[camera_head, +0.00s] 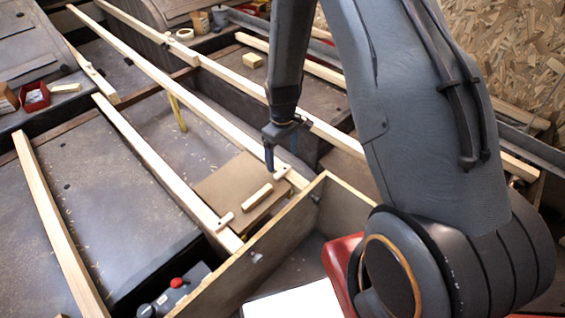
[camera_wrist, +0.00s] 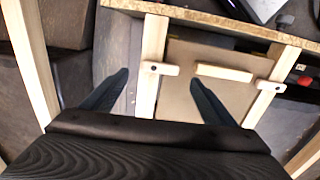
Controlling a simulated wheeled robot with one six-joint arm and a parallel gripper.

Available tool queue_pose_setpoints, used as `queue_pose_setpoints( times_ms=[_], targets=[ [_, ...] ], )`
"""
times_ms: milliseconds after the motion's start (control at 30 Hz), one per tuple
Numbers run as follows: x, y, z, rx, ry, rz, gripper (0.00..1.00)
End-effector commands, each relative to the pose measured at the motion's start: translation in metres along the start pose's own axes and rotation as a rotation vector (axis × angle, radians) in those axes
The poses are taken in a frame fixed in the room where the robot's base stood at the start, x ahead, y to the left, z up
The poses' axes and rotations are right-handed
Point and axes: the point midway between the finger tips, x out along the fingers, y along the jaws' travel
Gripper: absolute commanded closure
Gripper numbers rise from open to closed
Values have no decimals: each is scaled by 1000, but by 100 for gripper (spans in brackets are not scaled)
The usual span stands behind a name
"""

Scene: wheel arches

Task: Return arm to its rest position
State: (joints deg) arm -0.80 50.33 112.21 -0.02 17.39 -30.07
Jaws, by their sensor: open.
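My gripper (camera_head: 270,160) hangs at the end of my dark grey arm, above the far right corner of a brown panel (camera_head: 226,187). In the wrist view my gripper (camera_wrist: 158,85) has its two dark fingers spread wide apart, with nothing held between them. One wooden turn-piece (camera_wrist: 159,68) with a dark pin shows between the fingers, at the panel's edge. A second turn-piece (camera_head: 224,221) is at the panel's near left edge. A short wooden block (camera_head: 257,196) lies on the panel. I cannot tell how far the fingertips are above the wood.
Long pale wooden battens (camera_head: 60,225) run across the grey floor. A raised board (camera_head: 245,270) stands close in front of the panel. A control box with a red button (camera_head: 176,283) is at the lower left. A red bin (camera_head: 34,97) sits at the far left. A chipboard wall (camera_head: 535,60) rises at the right.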

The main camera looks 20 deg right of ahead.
Motion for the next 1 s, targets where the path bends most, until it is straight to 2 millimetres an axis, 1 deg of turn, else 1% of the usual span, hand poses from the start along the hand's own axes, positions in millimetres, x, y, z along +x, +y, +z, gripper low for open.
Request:
queue_pose_setpoints(
  times_ms=[33, 100, 200, 667, 733, 767, 867, 967, 1000],
  targets=[
    [-6, 0, 0, 0, 1, 1, 20],
    [-11, 0, 0, 0, 0, 0, 20],
    [-14, 0, 1, 0, -1, -1, 20],
    [-15, 0, 1, 0, -1, -1, 20],
    [-18, -1, 1, 3, 0, 0, 20],
    [-22, -1, 2, 6, 0, 0, 20],
    [-43, -4, 7, 29, 3, 1, 20],
    [-78, -10, 19, 72, 4, 2, 20],
    [-94, -13, 25, 92, 4, 2, 20]
  ],
)
